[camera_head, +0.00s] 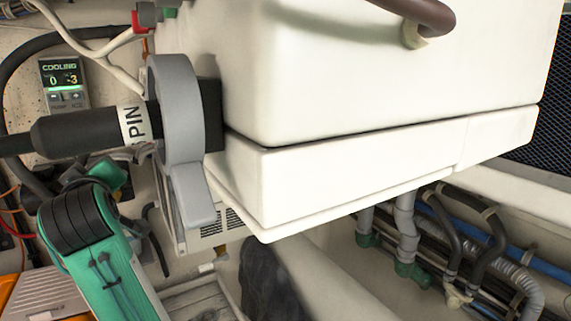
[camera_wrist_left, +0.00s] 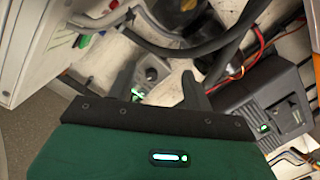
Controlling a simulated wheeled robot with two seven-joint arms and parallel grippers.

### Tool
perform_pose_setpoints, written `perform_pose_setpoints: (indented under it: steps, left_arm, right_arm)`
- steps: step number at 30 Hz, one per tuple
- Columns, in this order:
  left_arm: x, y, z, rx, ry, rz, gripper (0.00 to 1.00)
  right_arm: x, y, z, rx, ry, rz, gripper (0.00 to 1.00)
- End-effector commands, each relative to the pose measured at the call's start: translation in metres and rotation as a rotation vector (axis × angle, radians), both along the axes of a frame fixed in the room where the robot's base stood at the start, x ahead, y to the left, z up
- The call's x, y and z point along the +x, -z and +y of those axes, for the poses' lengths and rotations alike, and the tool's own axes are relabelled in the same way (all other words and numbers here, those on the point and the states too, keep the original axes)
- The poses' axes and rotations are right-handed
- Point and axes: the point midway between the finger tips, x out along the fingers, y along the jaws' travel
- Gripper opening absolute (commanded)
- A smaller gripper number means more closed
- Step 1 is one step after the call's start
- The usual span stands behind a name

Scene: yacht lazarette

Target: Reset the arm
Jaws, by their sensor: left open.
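My left gripper (camera_wrist_left: 158,78) is open in the left wrist view. I cannot tell whether the fingers touch anything, but nothing is visibly held. In the head view a green and black jointed part, which looks like my left arm (camera_head: 100,250), rises from the lower left. The gripper's fingertips are not clear there. My right gripper is in neither view.
A large white box (camera_head: 350,170) fills the head view's middle. Beside it are a grey lever-like bracket (camera_head: 180,105) and a black cylinder (camera_head: 75,132) with a "PIN" label. A "COOLING" display (camera_head: 64,80) is at left. Pipes (camera_head: 405,235) run lower right; cables (camera_wrist_left: 235,45) cross the wrist view.

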Motion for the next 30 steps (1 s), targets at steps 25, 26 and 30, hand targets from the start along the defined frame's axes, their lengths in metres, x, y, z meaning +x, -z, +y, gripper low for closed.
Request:
perform_pose_setpoints:
  steps: [25, 26, 30]
  left_arm:
    - [-0.077, 0.322, -0.058, 0.282, 0.401, 0.703, 0.51]
    - [-0.084, 0.332, -0.061, 0.288, 0.421, 0.727, 0.51]
    - [-0.122, 0.38, -0.073, 0.314, 0.521, 0.85, 0.51]
  right_arm:
    - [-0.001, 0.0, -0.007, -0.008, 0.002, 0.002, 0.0]
    - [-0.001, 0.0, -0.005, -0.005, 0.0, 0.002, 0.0]
    - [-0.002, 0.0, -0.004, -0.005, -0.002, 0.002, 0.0]
